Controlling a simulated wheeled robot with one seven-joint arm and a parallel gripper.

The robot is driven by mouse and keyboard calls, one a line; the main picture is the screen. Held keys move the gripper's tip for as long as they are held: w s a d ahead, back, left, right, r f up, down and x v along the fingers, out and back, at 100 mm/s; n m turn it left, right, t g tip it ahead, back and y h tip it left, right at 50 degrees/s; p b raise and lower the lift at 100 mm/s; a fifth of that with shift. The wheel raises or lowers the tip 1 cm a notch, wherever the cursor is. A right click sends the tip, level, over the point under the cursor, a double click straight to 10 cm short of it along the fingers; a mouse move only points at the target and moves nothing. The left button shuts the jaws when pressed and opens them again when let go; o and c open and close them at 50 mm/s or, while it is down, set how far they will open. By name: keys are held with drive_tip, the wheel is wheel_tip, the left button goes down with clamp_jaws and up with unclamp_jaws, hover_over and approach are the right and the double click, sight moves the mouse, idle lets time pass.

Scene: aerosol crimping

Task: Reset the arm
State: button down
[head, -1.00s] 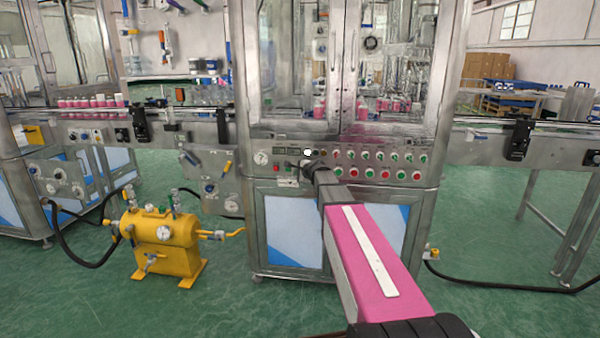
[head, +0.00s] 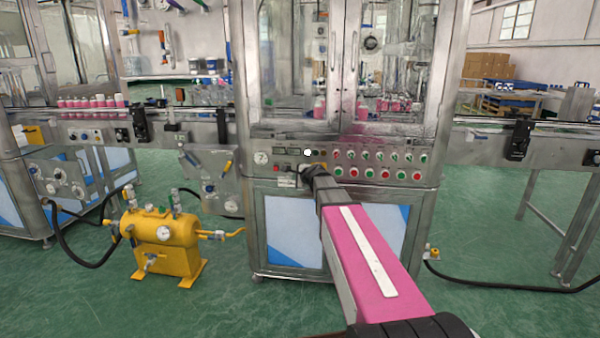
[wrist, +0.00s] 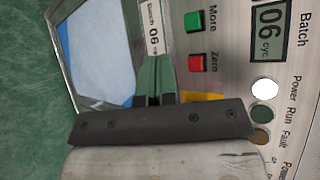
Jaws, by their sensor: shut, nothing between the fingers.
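My gripper (wrist: 155,68) is shut and empty, with its green fingers together in the wrist view. It is in front of the crimping machine's control panel (wrist: 225,90). A green More button (wrist: 194,21) and a red Zero button (wrist: 196,63) are beyond the fingertips, to the right. The batch display (wrist: 268,32) reads 06 cyc. The white Power lamp (wrist: 265,88) looks lit; the Run lamp (wrist: 262,115) looks dark. A Batch 06 label (wrist: 153,28) is just past the fingertips. In the head view my wrist hides part of the panel (head: 345,158).
The glass-doored machine cabinet (head: 345,70) stands straight ahead. A yellow tank (head: 160,240) with a gauge and hoses is on the floor at left. Pink-and-white cans (head: 92,102) stand on the left conveyor. Green floor (head: 500,235) is open at right, crossed by a black hose.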

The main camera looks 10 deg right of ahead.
idle(0.4)
drive_tip(key=s+f+n+g+h, duration=0.1)
drive_tip(key=s+f+n+g, duration=0.3)
drive_tip(key=s+f, duration=0.3)
drive_tip(key=s+f+n+g+h, duration=0.2)
drive_tip(key=s+f+n+g, duration=0.2)
drive_tip(key=s, duration=1.2)
drive_tip(key=s+f+n+g+h, duration=0.1)
drive_tip(key=s+f+n+g, duration=0.3)
drive_tip(key=s+f+n, duration=0.5)
drive_tip(key=s+f, duration=0.1)
drive_tip(key=s, duration=0.2)
drive_tip(key=shift+s+d+f+h, duration=0.15)
drive_tip(key=shift+d+f+h, duration=0.2)
drive_tip(key=shift+f+h, duration=0.05)
